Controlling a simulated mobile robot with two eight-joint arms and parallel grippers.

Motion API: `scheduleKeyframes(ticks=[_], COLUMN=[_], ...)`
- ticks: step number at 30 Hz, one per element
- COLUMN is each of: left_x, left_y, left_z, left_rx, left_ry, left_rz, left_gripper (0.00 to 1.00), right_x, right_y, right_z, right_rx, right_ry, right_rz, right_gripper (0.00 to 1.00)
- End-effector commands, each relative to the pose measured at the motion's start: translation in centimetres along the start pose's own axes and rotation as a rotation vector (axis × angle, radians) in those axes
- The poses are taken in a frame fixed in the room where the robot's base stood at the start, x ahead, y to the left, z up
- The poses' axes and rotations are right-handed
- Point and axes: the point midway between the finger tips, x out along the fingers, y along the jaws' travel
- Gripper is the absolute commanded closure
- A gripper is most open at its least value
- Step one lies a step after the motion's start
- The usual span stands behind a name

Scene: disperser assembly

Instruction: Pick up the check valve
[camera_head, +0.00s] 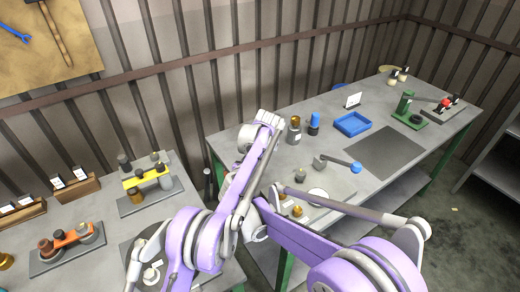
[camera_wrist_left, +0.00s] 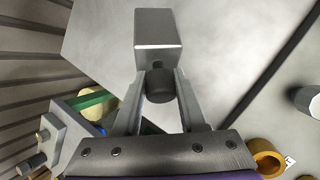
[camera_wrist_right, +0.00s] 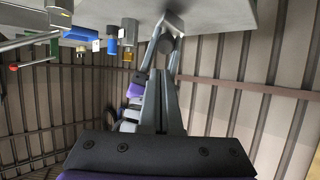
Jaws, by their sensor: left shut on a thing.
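In the left wrist view my left gripper (camera_wrist_left: 159,88) is shut on a dark grey round part (camera_wrist_left: 158,86), apparently the check valve. A light grey block (camera_wrist_left: 158,36) shows just beyond it; I cannot tell whether the two are joined. In the right wrist view my right gripper (camera_wrist_right: 165,52) has its fingers close together. In the head view my arms cross over the middle of the bench, and I cannot make out the fingertips.
The grey bench (camera_head: 245,113) carries a gold-capped bottle (camera_head: 294,131), a blue-topped bottle (camera_head: 314,124), a blue tray (camera_head: 352,124) and a green press (camera_head: 408,108). A blue-knobbed lever (camera_head: 338,163) lies near my arms. A dark mat (camera_head: 385,151) is bare. Assemblies stand on the left bench.

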Motion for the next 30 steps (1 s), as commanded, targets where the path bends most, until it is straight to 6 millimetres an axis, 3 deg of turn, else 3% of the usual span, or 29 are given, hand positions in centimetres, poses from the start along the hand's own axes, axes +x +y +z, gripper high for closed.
scheduleKeyframes(ticks=[5, 8, 11, 20, 24, 30], left_x=[0.2, 0.2, 0.3, 0.1, 0.1, 0.0], left_y=[-0.3, -0.3, 0.0, -0.1, -0.2, -0.2], left_z=[0.0, 0.0, -0.1, 0.0, 0.0, 0.0], left_rx=[0.003, 0.003, 0.0, 0.002, 0.002, 0.002], left_ry=[0.001, 0.001, 0.001, 0.002, 0.002, 0.001], left_rz=[-0.001, -0.001, 0.001, -0.001, -0.001, -0.001], left_gripper=[1.0, 1.0, 1.0, 1.0, 1.0, 1.0], right_x=[-0.2, 0.1, -0.1, -6.8, -10.8, -16.8], right_y=[-0.1, 1.8, 5.0, 15.9, 20.1, 24.5], right_z=[-0.1, 0.0, -0.1, 1.2, 3.2, 7.1], right_rx=[0.002, 0.02, 0.04, -0.032, -0.06, -0.094], right_ry=[-0.003, -0.013, -0.035, -0.241, -0.344, -0.482], right_rz=[-0.008, -0.02, -0.034, 0.052, 0.059, 0.026], right_gripper=[1.0, 1.0, 1.0, 1.0, 1.0, 1.0])
